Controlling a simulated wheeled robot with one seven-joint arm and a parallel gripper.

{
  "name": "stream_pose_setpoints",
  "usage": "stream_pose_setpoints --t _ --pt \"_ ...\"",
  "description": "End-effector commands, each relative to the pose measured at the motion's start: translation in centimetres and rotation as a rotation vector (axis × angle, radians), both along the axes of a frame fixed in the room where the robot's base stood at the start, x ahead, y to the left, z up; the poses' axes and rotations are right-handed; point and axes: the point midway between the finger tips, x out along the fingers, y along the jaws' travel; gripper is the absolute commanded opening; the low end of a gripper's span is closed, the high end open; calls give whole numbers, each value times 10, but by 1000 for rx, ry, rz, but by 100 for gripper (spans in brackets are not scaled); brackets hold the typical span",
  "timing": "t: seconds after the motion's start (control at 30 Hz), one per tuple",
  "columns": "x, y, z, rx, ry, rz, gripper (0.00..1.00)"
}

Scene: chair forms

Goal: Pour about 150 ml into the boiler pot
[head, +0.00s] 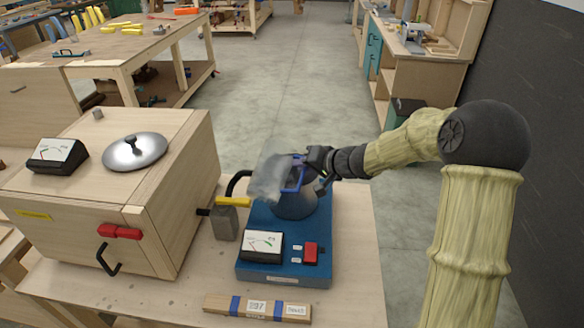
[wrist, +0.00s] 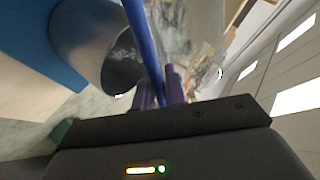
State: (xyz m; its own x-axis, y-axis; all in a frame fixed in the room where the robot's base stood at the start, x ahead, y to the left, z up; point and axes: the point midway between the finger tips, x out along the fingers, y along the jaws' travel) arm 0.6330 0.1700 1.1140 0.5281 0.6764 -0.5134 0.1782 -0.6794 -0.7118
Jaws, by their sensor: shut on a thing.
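My gripper (head: 308,172) is shut on the blue handle of a clear jug (head: 267,179). The jug is held tilted above the boiler pot (head: 293,206), its body reaching to the left. The grey round pot stands on a blue boiler base (head: 285,268) and is partly hidden by the jug and gripper. In the wrist view the blue handle runs between my fingers (wrist: 172,90). The clear jug (wrist: 203,28) is beside it, and the pot's dark open mouth (wrist: 122,72) shows to the left. I cannot tell the liquid level in either.
A wooden box (head: 180,190) with a red latch stands left on the table. On it are a round metal lid (head: 135,153) and a dial meter (head: 57,156). A grey block with a yellow lever (head: 227,220) sits between box and boiler. A labelled wooden strip (head: 257,309) lies in front.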

Motion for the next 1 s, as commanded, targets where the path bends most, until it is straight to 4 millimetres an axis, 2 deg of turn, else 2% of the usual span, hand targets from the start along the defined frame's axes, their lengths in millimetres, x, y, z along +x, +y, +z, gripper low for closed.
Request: stream_pose_setpoints --t 0.03,0.6,0.83,1.0 --pt "0 0 -10 -5 -14 1 0" --pt "0 3 -36 -95 -163 17 0" --pt "0 2 -45 -131 -219 16 0" --pt "1 2 -39 -143 -226 14 0"
